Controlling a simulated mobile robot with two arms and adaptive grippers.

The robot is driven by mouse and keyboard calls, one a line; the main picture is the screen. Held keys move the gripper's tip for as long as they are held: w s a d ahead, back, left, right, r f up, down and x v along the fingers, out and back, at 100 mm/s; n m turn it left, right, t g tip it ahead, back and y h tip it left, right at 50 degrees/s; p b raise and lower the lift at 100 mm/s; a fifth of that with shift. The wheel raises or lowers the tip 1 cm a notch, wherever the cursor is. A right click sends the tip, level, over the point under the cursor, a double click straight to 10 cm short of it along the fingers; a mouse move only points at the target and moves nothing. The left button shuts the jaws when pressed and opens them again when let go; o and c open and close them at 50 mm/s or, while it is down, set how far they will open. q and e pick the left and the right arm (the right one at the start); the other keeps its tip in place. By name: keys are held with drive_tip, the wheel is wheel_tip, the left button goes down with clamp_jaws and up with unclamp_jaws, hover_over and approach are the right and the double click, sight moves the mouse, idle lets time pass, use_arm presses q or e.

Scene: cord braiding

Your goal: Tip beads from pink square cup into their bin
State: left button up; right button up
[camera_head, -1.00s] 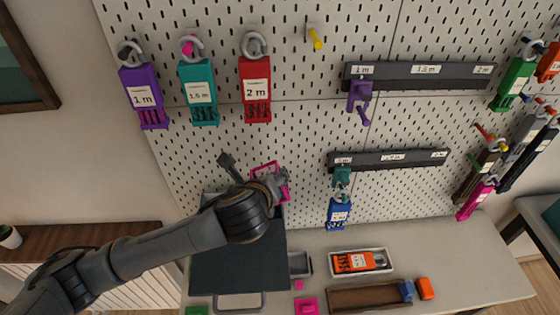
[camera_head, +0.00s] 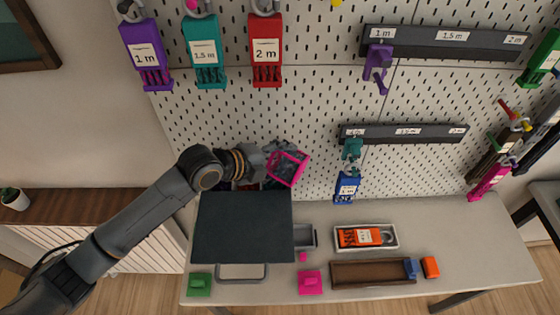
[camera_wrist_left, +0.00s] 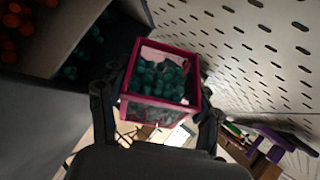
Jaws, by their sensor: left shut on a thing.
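My left gripper (camera_head: 284,160) is shut on the pink square cup (camera_head: 287,169), above the far right end of a dark panel. In the left wrist view the cup (camera_wrist_left: 161,84) has a pink rim and clear walls, with teal beads (camera_wrist_left: 160,79) inside. The gripper's fingers (camera_wrist_left: 158,118) stand on both sides of it. At the upper left of that view are bin compartments, one with orange beads (camera_wrist_left: 20,18) and one with teal beads (camera_wrist_left: 92,40). The cup is apart from them. In the head view the bins are mostly hidden. My right gripper is not in view.
The dark panel (camera_head: 243,228) stands on the table (camera_head: 450,240) just in front of the bins. The pegboard (camera_head: 300,110) with hanging cord packs rises behind. A white tray (camera_head: 393,244) and a brown tray (camera_head: 340,284) lie to the right.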

use_arm(q)
drive_tip(key=n+h+b, duration=0.2)
drive_tip(key=b, duration=0.3)
drive_tip(key=shift+f+g, duration=0.1)
drive_tip(key=shift+g, duration=0.3)
drive_tip(key=b, duration=0.1)
drive_tip(key=h+b, duration=0.1)
drive_tip(key=shift+r+n+b, duration=0.25)
drive_tip(key=shift+n+b, duration=0.1)
drive_tip(key=shift+n, duration=0.05)
drive_tip(key=shift+r+h, duration=0.1)
drive_tip(key=shift+h, duration=0.3)
drive_tip(key=shift+b, duration=0.3)
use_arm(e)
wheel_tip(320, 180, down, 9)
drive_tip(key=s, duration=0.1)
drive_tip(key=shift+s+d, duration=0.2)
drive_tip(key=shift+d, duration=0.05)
use_arm(q)
drive_tip(key=shift+r, duration=0.1)
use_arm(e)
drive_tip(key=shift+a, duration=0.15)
